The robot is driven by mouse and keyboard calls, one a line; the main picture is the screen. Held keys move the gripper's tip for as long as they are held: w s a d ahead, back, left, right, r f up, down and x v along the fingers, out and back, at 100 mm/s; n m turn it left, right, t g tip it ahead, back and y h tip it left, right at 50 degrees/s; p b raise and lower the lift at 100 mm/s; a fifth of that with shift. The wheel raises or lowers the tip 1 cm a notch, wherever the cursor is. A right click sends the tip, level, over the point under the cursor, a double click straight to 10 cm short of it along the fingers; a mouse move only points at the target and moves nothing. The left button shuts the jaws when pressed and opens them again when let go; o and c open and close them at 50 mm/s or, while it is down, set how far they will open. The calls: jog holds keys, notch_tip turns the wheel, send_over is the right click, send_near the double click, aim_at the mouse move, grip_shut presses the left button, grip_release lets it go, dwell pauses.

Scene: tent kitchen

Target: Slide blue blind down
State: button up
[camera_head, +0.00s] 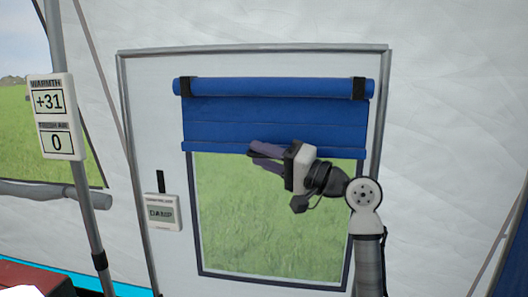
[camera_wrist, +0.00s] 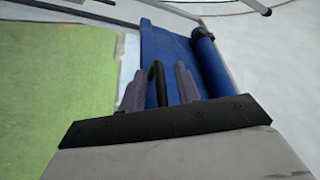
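The blue blind (camera_head: 225,112) hangs from a roll at the top of the door window and covers its upper part. Its lower edge sits roughly a third of the way down. My gripper (camera_head: 251,149) is at this lower edge, left of its middle. In the wrist view, the blind (camera_wrist: 163,48) runs up beside its roll. A dark curved handle (camera_wrist: 155,84) stands between the two purple fingers of my gripper (camera_wrist: 159,69). The fingers are apart, with gaps beside the handle. In the head view my gripper hides the handle.
Below the blind the window (camera_head: 235,215) is uncovered and shows grass. A "DAMP" display (camera_head: 162,212) is on the door's left side. A pole (camera_head: 85,205) with a warmth and fresh air sign (camera_head: 54,117) stands at left. A red item (camera_head: 35,282) is at lower left.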

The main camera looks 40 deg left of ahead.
grip_shut()
dwell(0.3)
notch_tip(320, 180, down, 44)
jog(key=b, duration=2.4)
jog(key=shift+r, duration=0.2)
jog(key=shift+s, duration=0.15)
grip_release()
